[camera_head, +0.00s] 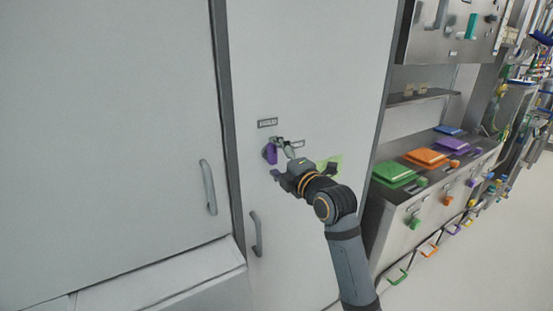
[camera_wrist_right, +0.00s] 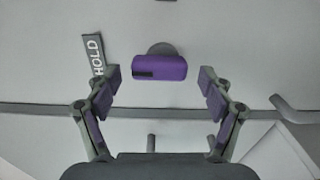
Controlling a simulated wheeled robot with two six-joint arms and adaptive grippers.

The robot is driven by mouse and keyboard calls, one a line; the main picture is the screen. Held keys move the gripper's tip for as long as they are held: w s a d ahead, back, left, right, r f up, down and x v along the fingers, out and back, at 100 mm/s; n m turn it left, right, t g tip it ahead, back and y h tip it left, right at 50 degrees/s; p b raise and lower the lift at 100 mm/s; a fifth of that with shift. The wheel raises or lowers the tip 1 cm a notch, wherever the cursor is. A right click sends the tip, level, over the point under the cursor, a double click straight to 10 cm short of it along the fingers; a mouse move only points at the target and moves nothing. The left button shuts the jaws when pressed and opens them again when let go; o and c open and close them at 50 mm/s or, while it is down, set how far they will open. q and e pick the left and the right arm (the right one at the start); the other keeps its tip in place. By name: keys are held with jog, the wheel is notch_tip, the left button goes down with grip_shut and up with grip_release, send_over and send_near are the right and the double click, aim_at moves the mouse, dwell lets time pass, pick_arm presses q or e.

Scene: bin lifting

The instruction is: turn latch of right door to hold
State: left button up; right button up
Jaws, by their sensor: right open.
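The right door (camera_head: 310,60) is a light panel, closed as far as I can see. Its latch (camera_head: 271,153) is purple, with its long side upright in the head view. In the right wrist view the latch (camera_wrist_right: 172,68) lies across the picture on a round grey base. A HOLD label (camera_wrist_right: 97,56) is left of it there. My right gripper (camera_head: 281,160) is open just in front of the latch. In the wrist view its purple-padded fingers (camera_wrist_right: 159,88) are spread either side of the latch, with visible gaps. My left gripper is out of view.
One label (camera_head: 267,123) sits above the latch; another (camera_head: 297,144) is right of it. Grey bar handles stick out from the left door (camera_head: 208,187) and right door (camera_head: 256,233). A bench with green (camera_head: 393,173), orange (camera_head: 426,157) and purple lids stands right. Floor is clear at lower right.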

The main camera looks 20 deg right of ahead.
jog(key=shift+s+d, duration=0.1)
jog(key=shift+s, duration=0.1)
jog(key=v, duration=0.7)
jog(key=shift+s, duration=0.1)
